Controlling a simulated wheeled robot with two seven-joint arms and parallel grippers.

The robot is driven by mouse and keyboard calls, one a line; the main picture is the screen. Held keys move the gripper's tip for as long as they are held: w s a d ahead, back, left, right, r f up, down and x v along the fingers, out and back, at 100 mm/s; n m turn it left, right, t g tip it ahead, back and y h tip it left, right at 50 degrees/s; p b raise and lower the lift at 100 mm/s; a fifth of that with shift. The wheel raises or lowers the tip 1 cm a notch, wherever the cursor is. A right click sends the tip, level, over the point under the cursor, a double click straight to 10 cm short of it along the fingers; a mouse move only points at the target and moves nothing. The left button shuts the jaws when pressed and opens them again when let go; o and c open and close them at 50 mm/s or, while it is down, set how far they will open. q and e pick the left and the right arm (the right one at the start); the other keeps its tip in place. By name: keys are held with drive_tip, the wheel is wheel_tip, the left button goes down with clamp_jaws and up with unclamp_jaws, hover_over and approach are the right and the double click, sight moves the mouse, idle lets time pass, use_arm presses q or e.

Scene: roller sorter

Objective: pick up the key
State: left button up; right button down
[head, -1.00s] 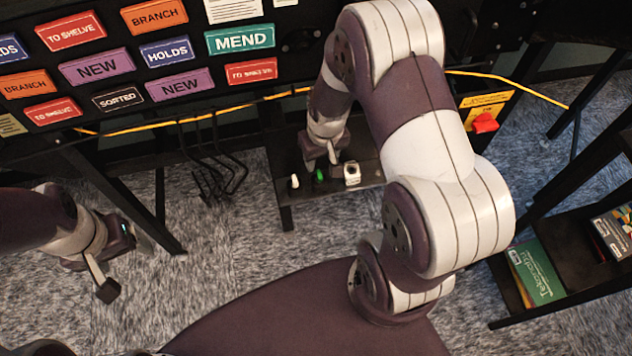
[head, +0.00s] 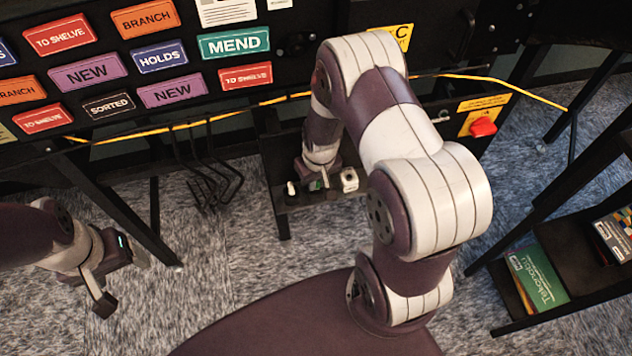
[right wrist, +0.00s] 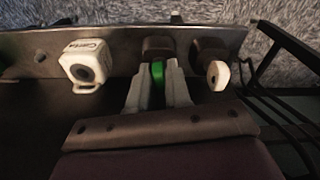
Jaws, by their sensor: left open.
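A small green piece (right wrist: 158,73) stands at a dark block on the shelf, between the two pale fingers of my right gripper (right wrist: 159,78). It may be the key, but its shape is mostly hidden. The fingers are close on both sides of it; I cannot tell whether they grip it. In the head view my right gripper (head: 317,182) is low at the shelf, with a trace of green (head: 314,185) beside it. My left gripper (head: 122,280) is open and empty above the carpet at the left.
A white box-like item (right wrist: 86,65) stands left of the fingers in the wrist view, and a white round tag (right wrist: 218,75) on a dark block stands right. Black hooks (head: 212,175) hang left of the shelf (head: 310,200). A red button (head: 483,127) is at the right.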

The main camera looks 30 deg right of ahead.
sight(319, 182)
drive_tip(key=shift+r, duration=0.15)
drive_tip(key=shift+r, duration=0.35)
drive_tip(key=r, duration=0.2)
drive_tip(key=s+r+p, duration=0.1)
drive_tip(key=r, duration=0.1)
drive_tip(key=shift+d, duration=0.1)
drive_tip(key=s+d+r+p, duration=0.1)
drive_tip(key=s+r+p, duration=0.5)
drive_tip(key=s+r, duration=0.4)
drive_tip(key=shift+s+d+r, duration=0.25)
drive_tip(key=shift+d, duration=0.05)
